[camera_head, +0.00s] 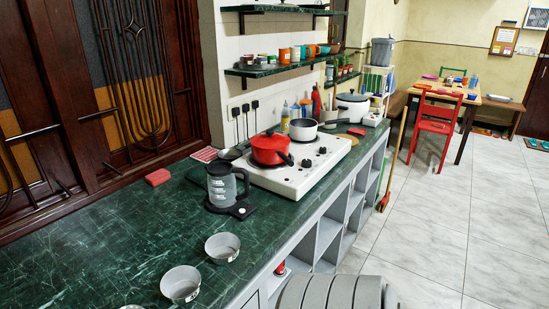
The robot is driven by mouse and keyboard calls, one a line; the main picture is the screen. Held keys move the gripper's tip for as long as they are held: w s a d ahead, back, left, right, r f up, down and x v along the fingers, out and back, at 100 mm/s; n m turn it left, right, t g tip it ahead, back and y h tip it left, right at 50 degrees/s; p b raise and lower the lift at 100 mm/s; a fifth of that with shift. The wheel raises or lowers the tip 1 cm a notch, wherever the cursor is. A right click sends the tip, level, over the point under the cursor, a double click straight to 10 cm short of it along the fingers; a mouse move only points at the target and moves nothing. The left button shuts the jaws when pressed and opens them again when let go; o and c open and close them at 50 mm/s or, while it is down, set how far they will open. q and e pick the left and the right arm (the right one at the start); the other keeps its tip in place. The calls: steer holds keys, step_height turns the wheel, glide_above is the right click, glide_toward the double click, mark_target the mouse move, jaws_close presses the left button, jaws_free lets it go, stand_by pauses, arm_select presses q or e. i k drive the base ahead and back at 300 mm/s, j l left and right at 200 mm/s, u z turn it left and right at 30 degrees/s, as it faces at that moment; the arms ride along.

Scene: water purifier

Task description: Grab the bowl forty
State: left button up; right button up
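Two small grey bowls stand upright and apart on the green marble counter (80,265) in the head view. One bowl (222,247) is nearer the counter's front edge. The other bowl (181,284) is lower and to the left. Both look empty. A sliver of another round grey rim (131,307) shows at the bottom edge, mostly cut off. No label or number is readable on any bowl, so I cannot tell which one is bowl forty. Neither of my grippers is in view.
A grey electric kettle (221,186) stands behind the bowls. A red block (158,177) lies near the wall. The counter's left part is clear.

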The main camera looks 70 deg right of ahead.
mark_target(181, 285)
steer(key=z, duration=1.45)
